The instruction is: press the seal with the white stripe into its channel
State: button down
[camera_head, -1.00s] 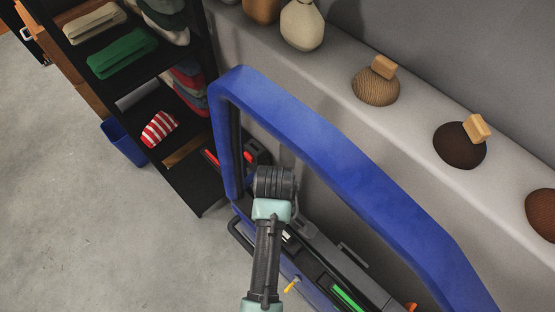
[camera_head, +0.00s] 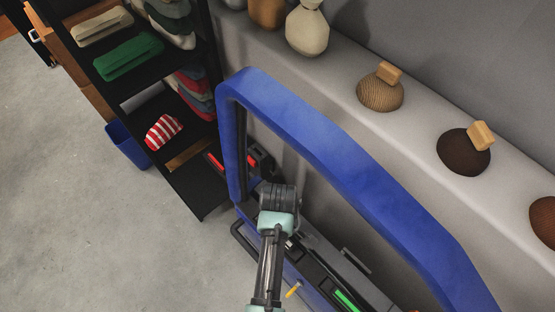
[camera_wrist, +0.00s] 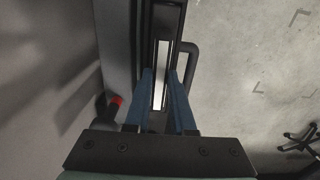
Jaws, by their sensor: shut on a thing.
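In the wrist view, the seal with the white stripe (camera_wrist: 161,73) is a dark strip with a white band along its length. It lies along the dark top of the car door, between my fingers. My gripper (camera_wrist: 161,84) has two blue fingers, one on each side of the strip, and is shut on it. I cannot tell how deep the strip sits in its channel. In the head view, my arm hides the gripper and most of this spot; the car door's blue window frame (camera_head: 330,148) rises around it.
A green-striped piece (camera_head: 346,300) lies along the door at the lower right. A red-marked piece (camera_head: 215,161) is near the shelf unit (camera_head: 186,187). A dark handle-like bar (camera_wrist: 190,68) sticks out beside the strip. Open floor lies left.

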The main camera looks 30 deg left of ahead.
jog(key=shift+s+f, duration=0.45)
jog(key=shift+f, duration=0.2)
jog(key=c, duration=0.8)
grip_release()
jog(key=shift+a, duration=0.1)
jog(key=shift+o, duration=0.2)
jog(key=shift+w, duration=0.15)
notch_tip(320, 180, up, 14)
jog(key=shift+w+f+p, duration=0.15)
jog(key=shift+f+p, duration=0.05)
jog(key=shift+p, duration=0.25)
jog(key=shift+f, duration=0.1)
